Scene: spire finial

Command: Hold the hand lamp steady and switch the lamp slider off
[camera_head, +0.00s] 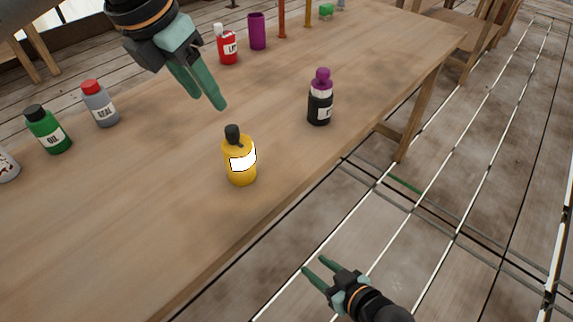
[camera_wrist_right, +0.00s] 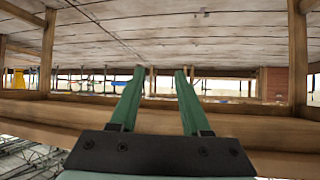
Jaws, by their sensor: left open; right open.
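My left gripper (camera_head: 209,101) is open and empty, above the table and up and left of the lamp in the picture. My right gripper (camera_head: 313,264) is open and empty, off the table's front edge, below and right of the lamp in the picture. Its spread fingers also show in the right wrist view (camera_wrist_right: 159,72), with nothing between them.
A black bottle with a purple cap (camera_head: 320,100) stands right of the lamp. A green oil bottle (camera_head: 48,133) and a grey bottle (camera_head: 101,106) stand left. A red bottle (camera_head: 228,48) and purple cup (camera_head: 257,31) stand behind. The wooden table (camera_head: 150,215) is clear around the lamp.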

